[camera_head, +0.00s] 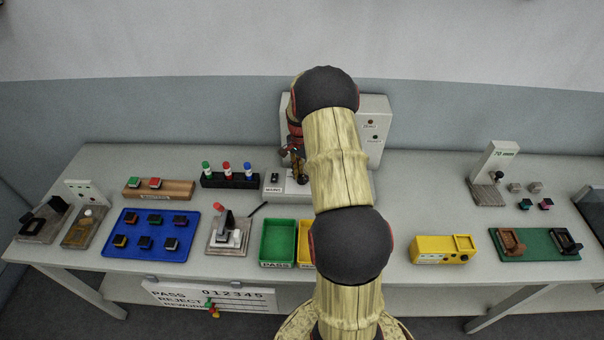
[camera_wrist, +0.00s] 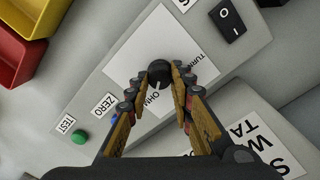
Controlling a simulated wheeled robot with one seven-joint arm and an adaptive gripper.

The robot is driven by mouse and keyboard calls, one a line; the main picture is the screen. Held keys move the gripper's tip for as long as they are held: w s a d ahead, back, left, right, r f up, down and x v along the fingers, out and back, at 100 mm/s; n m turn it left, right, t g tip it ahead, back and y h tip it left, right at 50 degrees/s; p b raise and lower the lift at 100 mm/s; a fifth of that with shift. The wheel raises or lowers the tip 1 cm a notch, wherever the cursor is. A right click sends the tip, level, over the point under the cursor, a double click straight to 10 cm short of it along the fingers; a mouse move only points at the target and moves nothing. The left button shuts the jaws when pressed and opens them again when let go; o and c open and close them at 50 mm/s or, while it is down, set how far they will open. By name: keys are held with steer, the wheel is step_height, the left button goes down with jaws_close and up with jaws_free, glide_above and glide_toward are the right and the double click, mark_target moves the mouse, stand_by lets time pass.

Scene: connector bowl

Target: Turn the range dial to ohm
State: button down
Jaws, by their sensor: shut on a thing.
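The range dial (camera_wrist: 158,74) is a round black knob on a white plate (camera_wrist: 133,62) in the wrist view. A light pointer mark on the knob faces the printed OHM label (camera_wrist: 154,96). My gripper (camera_wrist: 159,72) has one finger on each side of the knob and is shut on it. In the head view my gripper (camera_head: 296,150) is above the grey tester box (camera_head: 350,190), and my arm hides part of this area.
A black rocker switch (camera_wrist: 230,18) sits close to the dial. A green TEST button (camera_wrist: 81,138) is at lower left. In the head view, green (camera_head: 278,242) and yellow bins stand in front of the tester, and a blue tray (camera_head: 117,247) lies left.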

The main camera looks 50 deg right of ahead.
mark_target(301, 175)
steer(key=shift+m, duration=0.4)
steer(key=c, duration=1.6)
jaws_free()
steer(key=shift+o, duration=0.2)
step_height(301, 175, up, 12)
steer(key=shift+w, duration=0.3)
